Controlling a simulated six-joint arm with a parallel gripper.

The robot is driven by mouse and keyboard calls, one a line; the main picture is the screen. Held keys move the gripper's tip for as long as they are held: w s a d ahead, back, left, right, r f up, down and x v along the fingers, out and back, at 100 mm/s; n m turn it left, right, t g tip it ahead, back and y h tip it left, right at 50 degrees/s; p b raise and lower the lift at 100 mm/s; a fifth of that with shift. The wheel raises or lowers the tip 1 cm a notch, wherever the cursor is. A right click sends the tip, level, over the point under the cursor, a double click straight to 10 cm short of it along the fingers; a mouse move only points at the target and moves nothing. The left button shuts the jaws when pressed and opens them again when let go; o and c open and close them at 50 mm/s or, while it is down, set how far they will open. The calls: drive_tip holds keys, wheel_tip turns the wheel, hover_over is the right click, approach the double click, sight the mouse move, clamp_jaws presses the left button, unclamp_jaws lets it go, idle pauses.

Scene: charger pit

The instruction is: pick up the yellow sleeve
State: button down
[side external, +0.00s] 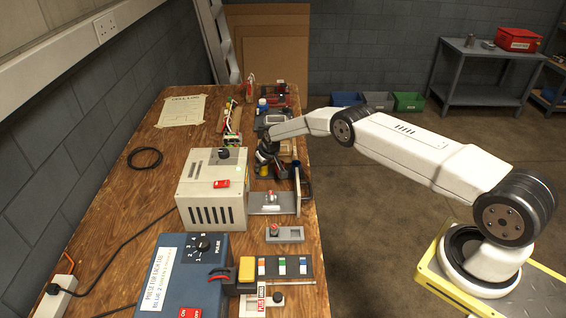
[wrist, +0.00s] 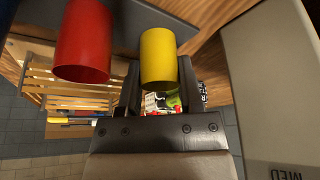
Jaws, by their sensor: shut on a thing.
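The yellow sleeve (wrist: 159,55) is a plain yellow cylinder in the middle of the wrist view. My gripper (wrist: 158,82) has one dark finger on each side of it and is shut on it. A red sleeve (wrist: 82,42) of similar shape stands apart, to the left of the yellow one. In the side view my gripper (side external: 265,166) points down behind the grey box, with a bit of the yellow sleeve (side external: 262,171) showing at its tip. Whether the sleeve is clear of the surface under it cannot be told.
A blue pulse box (side external: 180,275) is at the near end. The bench's left side is mostly clear around a cable coil (side external: 145,158).

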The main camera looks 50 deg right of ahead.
drive_tip(key=shift+r, duration=0.1)
drive_tip(key=shift+r, duration=1.55)
drive_tip(key=shift+s+a+r, duration=0.1)
drive_tip(key=shift+s+r, duration=0.5)
drive_tip(key=shift+r, duration=0.05)
drive_tip(key=s+a+r, duration=0.2)
drive_tip(key=s+r, duration=0.6)
drive_tip(key=s, duration=0.4)
drive_tip(key=shift+s+r, duration=0.15)
drive_tip(key=shift+s, duration=0.15)
drive_tip(key=shift+a, duration=0.1)
drive_tip(key=w+a+f+n+y, duration=0.1)
drive_tip(key=a+n, duration=0.3)
drive_tip(key=a, duration=0.2)
drive_tip(key=shift+w+n+y, duration=0.25)
drive_tip(key=shift+n+y, duration=0.05)
drive_tip(key=shift+y, duration=0.1)
